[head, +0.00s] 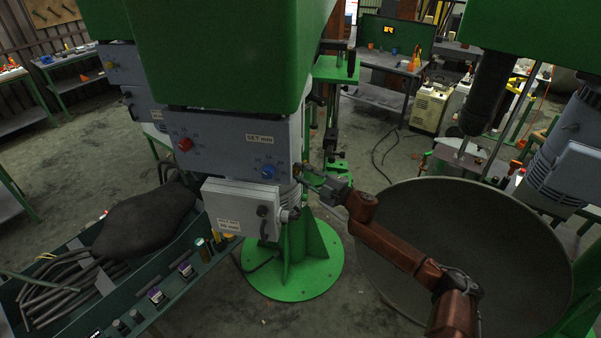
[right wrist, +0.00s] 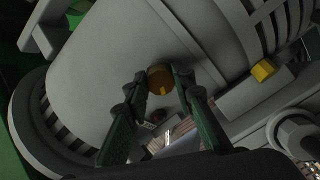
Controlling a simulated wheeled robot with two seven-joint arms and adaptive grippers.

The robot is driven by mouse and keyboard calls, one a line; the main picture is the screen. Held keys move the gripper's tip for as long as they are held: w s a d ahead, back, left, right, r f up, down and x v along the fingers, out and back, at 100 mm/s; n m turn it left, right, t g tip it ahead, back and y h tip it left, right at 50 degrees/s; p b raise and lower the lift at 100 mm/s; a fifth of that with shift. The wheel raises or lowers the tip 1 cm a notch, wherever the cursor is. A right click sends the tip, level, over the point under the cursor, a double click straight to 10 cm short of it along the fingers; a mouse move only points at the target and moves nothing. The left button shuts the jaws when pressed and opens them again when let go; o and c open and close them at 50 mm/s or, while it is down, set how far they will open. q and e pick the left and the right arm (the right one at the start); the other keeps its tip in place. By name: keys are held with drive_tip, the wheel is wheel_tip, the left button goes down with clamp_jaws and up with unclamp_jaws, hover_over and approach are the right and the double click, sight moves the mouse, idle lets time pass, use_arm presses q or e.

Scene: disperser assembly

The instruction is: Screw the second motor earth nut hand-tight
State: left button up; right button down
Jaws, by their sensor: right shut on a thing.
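My right gripper (head: 314,180) reaches in from the right to the grey motor, beside the control box on the green machine. In the right wrist view its two dark green fingers (right wrist: 160,86) are closed on a round brass-coloured nut (right wrist: 160,78). The nut sits between the fingertips against the smooth grey motor housing (right wrist: 105,65). Whether its thread is engaged is hidden. A second yellow-brass piece (right wrist: 263,70) shows on the housing to the right, clear of the fingers. My left gripper is not in view.
The control box (head: 241,210) and the panel with red and blue knobs (head: 228,152) stand just left of my gripper. A large dark bowl (head: 470,250) lies behind my right arm. A green trough (head: 165,290) with hoses and small items is at lower left.

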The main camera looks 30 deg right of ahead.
drive_tip(key=shift+d, duration=0.1)
drive_tip(key=c, duration=1.6)
unclamp_jaws()
drive_tip(key=shift+s+d+f, duration=0.15)
drive_tip(key=shift+s, duration=0.4)
drive_tip(key=v, duration=1.1)
drive_tip(key=shift+d, duration=0.1)
